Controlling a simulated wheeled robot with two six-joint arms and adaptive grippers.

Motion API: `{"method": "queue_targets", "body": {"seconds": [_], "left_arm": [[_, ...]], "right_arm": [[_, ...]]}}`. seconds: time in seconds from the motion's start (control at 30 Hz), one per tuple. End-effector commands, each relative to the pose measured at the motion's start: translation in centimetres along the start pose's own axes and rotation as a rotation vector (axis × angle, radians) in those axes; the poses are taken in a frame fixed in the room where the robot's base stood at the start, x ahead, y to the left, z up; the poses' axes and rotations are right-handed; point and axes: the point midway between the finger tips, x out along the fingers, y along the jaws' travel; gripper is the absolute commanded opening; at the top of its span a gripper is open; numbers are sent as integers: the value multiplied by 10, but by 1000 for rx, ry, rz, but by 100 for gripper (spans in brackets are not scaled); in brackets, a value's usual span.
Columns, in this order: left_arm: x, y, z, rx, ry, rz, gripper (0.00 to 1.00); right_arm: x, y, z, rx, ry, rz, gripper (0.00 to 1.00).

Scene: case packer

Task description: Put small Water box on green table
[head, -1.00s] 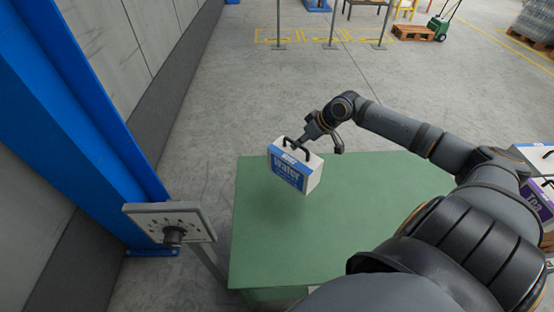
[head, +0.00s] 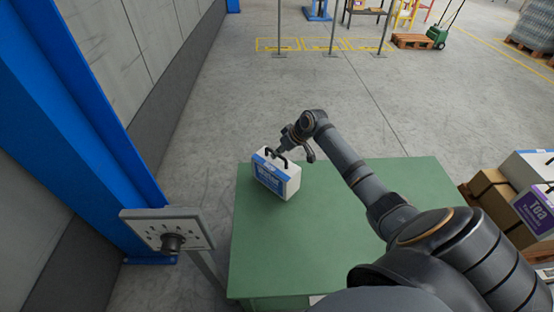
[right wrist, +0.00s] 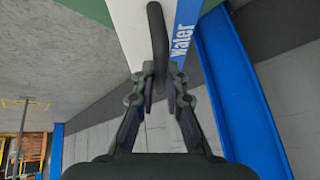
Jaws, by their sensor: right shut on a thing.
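The small Water box (head: 277,176), white and blue with a dark handle on top, is at the far left part of the green table (head: 300,240). It looks slightly tilted, and I cannot tell whether its base touches the table top. My right gripper (head: 284,152) is shut on the box's handle. In the right wrist view, the fingers (right wrist: 160,88) close around the dark handle (right wrist: 157,40), with the white and blue box (right wrist: 190,30) behind it. My left gripper is not in view.
A purple and white Tea box (head: 538,208) and brown cartons (head: 490,195) stand right of the table. A grey panel with a knob (head: 165,230) stands at the table's left. The table's middle is bare; open floor lies beyond.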

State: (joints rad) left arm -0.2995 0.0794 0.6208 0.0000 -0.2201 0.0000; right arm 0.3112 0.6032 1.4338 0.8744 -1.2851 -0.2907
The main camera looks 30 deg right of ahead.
Motion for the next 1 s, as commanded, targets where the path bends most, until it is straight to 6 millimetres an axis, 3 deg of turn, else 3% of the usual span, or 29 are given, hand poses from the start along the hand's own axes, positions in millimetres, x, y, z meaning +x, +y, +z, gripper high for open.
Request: {"method": "queue_targets", "body": {"seconds": [0.17,0.4,0.7,0.73,0.87,1.0], "left_arm": [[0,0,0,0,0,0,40],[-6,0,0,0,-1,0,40],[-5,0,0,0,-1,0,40],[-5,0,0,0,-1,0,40],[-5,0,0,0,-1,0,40],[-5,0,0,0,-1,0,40]], "right_arm": [[8,-1,-3,1,3,-3,0],[31,3,12,0,1,-1,0],[34,4,14,-1,2,0,0],[34,4,15,0,-1,0,16],[34,4,15,0,-1,0,34],[34,4,15,0,-1,0,35]]}}
